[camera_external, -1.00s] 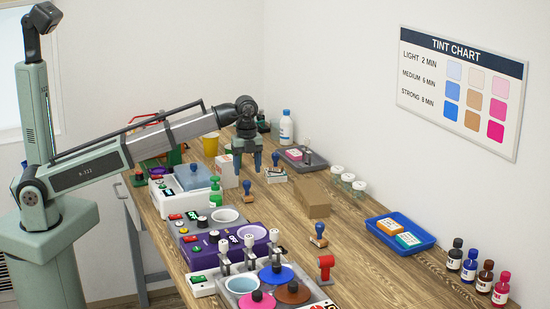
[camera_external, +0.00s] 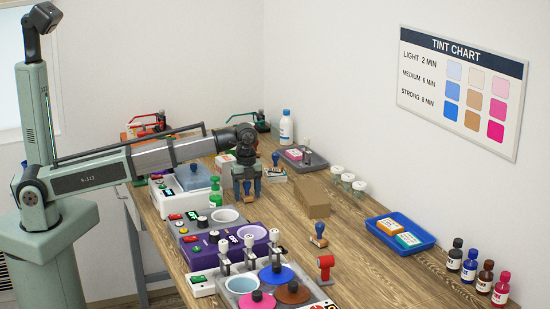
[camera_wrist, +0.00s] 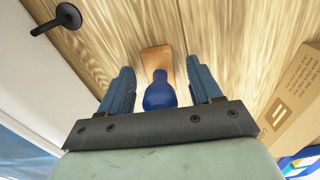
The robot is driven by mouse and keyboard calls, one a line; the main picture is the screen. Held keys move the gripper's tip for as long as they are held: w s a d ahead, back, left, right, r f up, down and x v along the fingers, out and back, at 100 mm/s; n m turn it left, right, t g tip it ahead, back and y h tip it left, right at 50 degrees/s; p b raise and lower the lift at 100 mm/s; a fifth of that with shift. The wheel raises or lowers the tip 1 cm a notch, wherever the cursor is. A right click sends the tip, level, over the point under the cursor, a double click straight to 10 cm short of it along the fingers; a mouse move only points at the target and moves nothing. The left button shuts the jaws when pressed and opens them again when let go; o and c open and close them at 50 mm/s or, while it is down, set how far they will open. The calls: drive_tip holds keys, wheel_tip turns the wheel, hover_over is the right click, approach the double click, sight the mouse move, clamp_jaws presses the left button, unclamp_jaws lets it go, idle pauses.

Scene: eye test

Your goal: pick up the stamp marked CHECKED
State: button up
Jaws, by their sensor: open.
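A stamp with a blue handle (camera_wrist: 160,92) and an orange-brown wooden base stands on the table in the camera_wrist view, its handle between my fingers. My gripper (camera_wrist: 158,80) is open, one blue finger on each side of the handle, with gaps showing. In the camera_external view my gripper (camera_external: 247,190) is low over the table and largely hides this stamp. Other blue-handled stamps are behind it (camera_external: 277,161) and nearer the front (camera_external: 318,235); a red stamp (camera_external: 326,267) stands further front. I cannot read CHECKED on any of them.
A cardboard box (camera_external: 312,197) stands close on the right and also shows in the camera_wrist view (camera_wrist: 298,105). A green pump bottle (camera_external: 215,192) and a purple warmer (camera_external: 215,245) are on the left. A blue tray (camera_external: 400,234) lies right. Table between box and tray is mostly clear.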

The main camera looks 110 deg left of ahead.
drive_tip(key=shift+c, duration=0.4)
drive_tip(key=c, duration=1.1)
drive_tip(key=shift+o, duration=0.2)
